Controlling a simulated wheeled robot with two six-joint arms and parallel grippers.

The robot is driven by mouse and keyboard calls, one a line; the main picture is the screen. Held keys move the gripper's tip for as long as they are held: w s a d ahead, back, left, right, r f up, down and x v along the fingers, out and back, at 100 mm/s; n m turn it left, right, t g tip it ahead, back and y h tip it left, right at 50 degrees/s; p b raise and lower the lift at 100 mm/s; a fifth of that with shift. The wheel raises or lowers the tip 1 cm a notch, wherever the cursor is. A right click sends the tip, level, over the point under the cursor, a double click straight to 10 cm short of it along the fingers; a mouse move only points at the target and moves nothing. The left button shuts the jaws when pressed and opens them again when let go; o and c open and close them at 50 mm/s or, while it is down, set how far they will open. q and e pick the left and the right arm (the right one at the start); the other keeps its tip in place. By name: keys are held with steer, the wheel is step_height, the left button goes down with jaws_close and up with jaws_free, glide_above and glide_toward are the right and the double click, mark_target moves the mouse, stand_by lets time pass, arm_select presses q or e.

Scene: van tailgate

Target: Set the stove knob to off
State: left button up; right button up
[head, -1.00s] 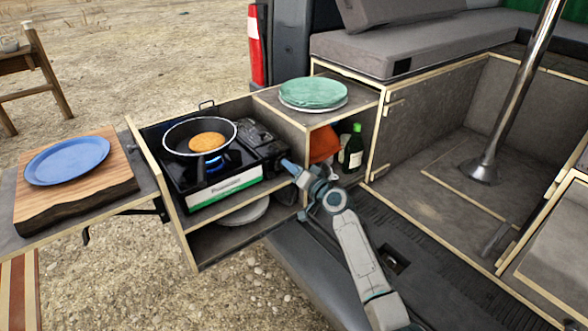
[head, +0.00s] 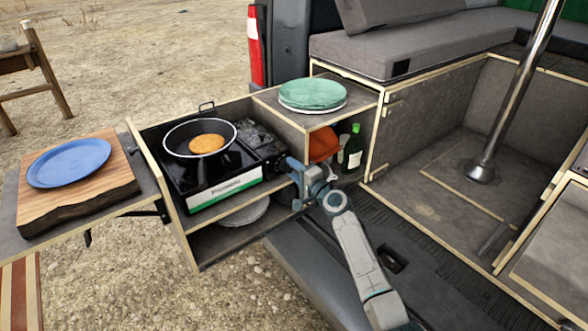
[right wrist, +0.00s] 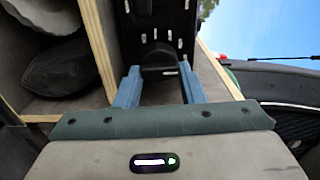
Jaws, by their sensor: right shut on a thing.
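The camping stove (head: 222,192) sits on the upper shelf of the pull-out kitchen box, with a white and green front panel. A black frying pan (head: 172,152) with a golden pancake (head: 207,143) stands on it. No blue flame shows under the pan. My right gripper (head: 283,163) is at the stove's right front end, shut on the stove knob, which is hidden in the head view. In the right wrist view, the two blue fingers (right wrist: 160,72) close around the dark knob (right wrist: 160,71) at the stove's black face. My left gripper is not in view.
Green plates (head: 313,94) lie on the box top right of the stove. A dark bottle (head: 353,150) and an orange item (head: 322,145) are in the cubby below. A blue plate (head: 69,163) lies on a wooden board (head: 100,205) at the left.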

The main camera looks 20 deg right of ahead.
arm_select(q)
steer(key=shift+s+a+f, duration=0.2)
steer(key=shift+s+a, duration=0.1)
arm_select(e)
steer(key=shift+m, duration=0.3)
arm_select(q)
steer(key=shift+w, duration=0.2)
arm_select(e)
steer(key=o, duration=1)
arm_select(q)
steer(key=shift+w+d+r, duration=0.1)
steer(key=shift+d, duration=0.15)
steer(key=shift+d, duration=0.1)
arm_select(e)
steer(key=shift+s, duration=0.1)
